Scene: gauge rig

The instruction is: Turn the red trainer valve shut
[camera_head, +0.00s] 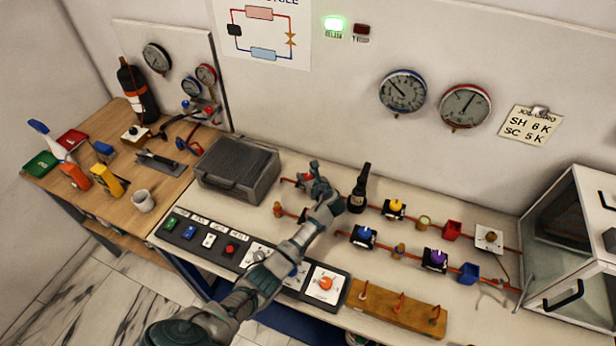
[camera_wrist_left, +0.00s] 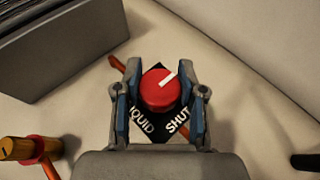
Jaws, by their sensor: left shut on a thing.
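The red valve knob (camera_wrist_left: 160,90) sits on a black diamond plate (camera_wrist_left: 178,134) lettered "LIQUID" and "SHUT". A white line on the knob points up and to the right in the left wrist view. My left gripper (camera_wrist_left: 160,94) is shut around the knob, with one finger on each side. In the head view my left gripper (camera_head: 312,180) reaches over the bench to the valve on the back pipe, and it hides most of the knob. My right gripper is not in view.
Other valves, with a yellow knob (camera_head: 396,205) and a blue knob (camera_head: 364,234), sit nearby. A glass-fronted cabinet (camera_head: 575,240) is at the right.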

